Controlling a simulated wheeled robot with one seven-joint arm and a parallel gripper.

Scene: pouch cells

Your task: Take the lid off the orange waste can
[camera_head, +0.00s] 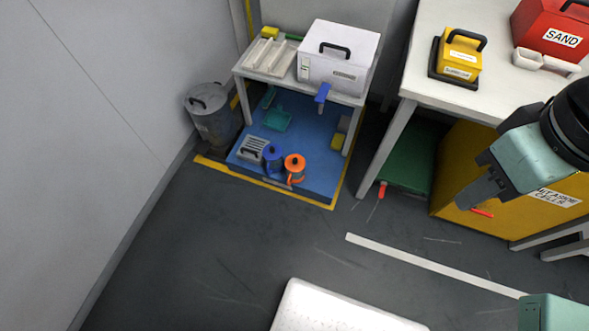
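The orange can (295,167) stands upright on the blue floor mat (315,187) under the small white table. Its top is orange with a dark centre, and a lid appears to be on it. A similar blue can (273,159) stands close on its left. My gripper (465,200) is at the right, in front of the yellow cabinet and well away from the orange can. It points down and to the left. Its fingers overlap from this side, so I cannot tell whether they are apart. I see nothing held in it.
A grey lidded bin (211,112) stands at the left by the wall. A grey basket (252,149) sits left of the cans. The small table (345,98) with a white box (339,55) overhangs the mat. A larger white bench (425,80) stands right. Open dark floor (240,235) lies in front.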

